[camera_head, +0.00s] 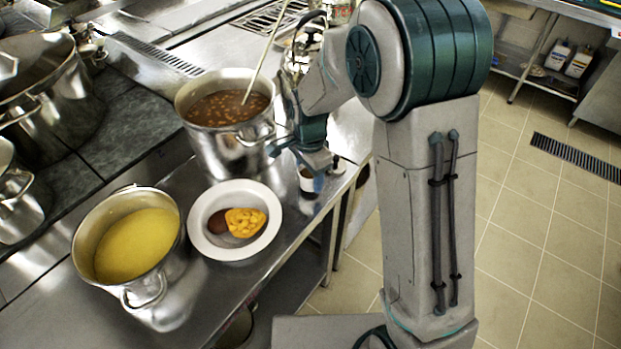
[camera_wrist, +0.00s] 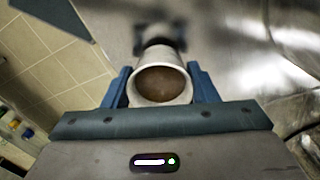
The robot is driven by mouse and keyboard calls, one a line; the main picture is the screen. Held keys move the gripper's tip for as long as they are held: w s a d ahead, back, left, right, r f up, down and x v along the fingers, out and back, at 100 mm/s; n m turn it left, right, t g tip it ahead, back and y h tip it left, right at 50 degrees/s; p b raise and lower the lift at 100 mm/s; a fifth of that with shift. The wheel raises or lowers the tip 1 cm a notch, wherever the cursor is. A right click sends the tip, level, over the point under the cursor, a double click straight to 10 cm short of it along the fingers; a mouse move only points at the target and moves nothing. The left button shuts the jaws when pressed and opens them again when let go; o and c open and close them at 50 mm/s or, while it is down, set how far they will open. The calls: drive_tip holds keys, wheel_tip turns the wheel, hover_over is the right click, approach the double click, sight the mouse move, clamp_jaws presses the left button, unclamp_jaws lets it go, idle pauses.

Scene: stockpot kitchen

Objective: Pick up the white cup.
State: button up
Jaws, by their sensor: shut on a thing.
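The white cup (camera_wrist: 161,84) is between the two blue fingers of my gripper (camera_wrist: 161,88) in the wrist view. I look into its open top and see a brown inside or content. My gripper is shut on the cup, with a finger on each side. In the head view the white cup (camera_head: 307,180) shows partly under my gripper (camera_head: 318,163), near the right edge of the steel counter. My gripper hides part of it. I cannot tell whether the cup touches the counter.
A white bowl (camera_head: 200,232) with brown and yellow food stands left of the cup. A pot of yellow liquid (camera_head: 136,243) and a pot of brown stew with a ladle handle (camera_head: 228,146) stand nearby on the counter (camera_head: 217,292). Tiled floor (camera_head: 535,232) lies to the right.

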drive_tip(key=r, duration=0.3)
drive_tip(key=shift+s+d+b, duration=0.3)
drive_tip(key=shift+s+d, duration=0.05)
drive_tip(key=s+d+r+b, duration=0.1)
drive_tip(key=s+d+r, duration=0.5)
drive_tip(key=s+d, duration=0.1)
drive_tip(key=shift+s+r, duration=0.2)
drive_tip(key=shift+s, duration=0.25)
drive_tip(key=shift+d, duration=0.1)
